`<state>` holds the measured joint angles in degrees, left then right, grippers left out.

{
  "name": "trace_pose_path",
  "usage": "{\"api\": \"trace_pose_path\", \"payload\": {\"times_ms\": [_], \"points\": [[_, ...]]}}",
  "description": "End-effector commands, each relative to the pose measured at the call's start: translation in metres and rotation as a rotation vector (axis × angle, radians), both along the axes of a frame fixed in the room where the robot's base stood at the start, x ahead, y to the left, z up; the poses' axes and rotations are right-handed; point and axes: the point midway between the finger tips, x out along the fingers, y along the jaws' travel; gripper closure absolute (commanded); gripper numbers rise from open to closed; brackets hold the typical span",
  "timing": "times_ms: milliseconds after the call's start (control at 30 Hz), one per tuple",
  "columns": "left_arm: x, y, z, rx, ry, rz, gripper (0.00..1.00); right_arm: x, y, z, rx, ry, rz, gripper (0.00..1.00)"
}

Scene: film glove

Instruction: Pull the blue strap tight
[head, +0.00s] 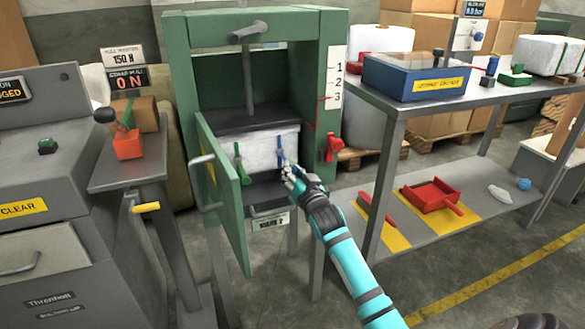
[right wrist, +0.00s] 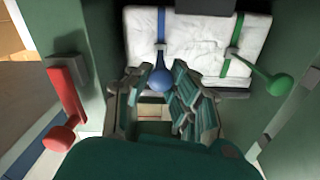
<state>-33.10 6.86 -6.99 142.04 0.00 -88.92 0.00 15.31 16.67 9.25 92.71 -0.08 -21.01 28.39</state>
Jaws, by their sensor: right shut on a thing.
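A white wrapped bale (head: 262,145) sits inside the green press (head: 188,75), whose front door (head: 222,195) stands open. The blue strap (head: 280,143) runs down the bale's front on the right, and a green strap (head: 237,150) with a green pull is on the left. In the right wrist view the blue strap (right wrist: 161,25) ends in a rounded blue pull (right wrist: 158,78). My right gripper (head: 290,174) is at the blue pull, its fingers (right wrist: 157,105) shut on it from both sides. The fingers partly hide the pull's lower end. My left gripper is not in view.
A red lever (head: 331,147) is on the press's right post, close to my right arm. A steel bench (head: 440,95) with a blue box (head: 415,78) stands to the right.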

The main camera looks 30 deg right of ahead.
Motion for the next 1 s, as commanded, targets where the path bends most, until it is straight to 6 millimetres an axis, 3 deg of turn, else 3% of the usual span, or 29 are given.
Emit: {"api": "trace_pose_path", "payload": {"times_ms": [300, 333, 533, 833, 1000], "points": [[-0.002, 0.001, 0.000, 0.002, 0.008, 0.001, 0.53, 0.000, 0.000, -0.001, -0.001, 0.001, 0.000, 1.00], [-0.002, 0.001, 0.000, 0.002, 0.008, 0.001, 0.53, 0.000, 0.000, -0.001, -0.001, 0.001, 0.000, 0.78], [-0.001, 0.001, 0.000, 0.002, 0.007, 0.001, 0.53, 0.000, 0.000, -0.001, 0.000, 0.001, 0.000, 0.53], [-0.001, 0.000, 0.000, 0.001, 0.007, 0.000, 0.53, -0.002, 0.001, 0.000, 0.000, 0.000, 0.000, 0.53], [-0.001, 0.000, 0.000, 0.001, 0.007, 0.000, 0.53, -0.023, 0.006, -0.002, 0.000, 0.001, 0.000, 0.53]]}}
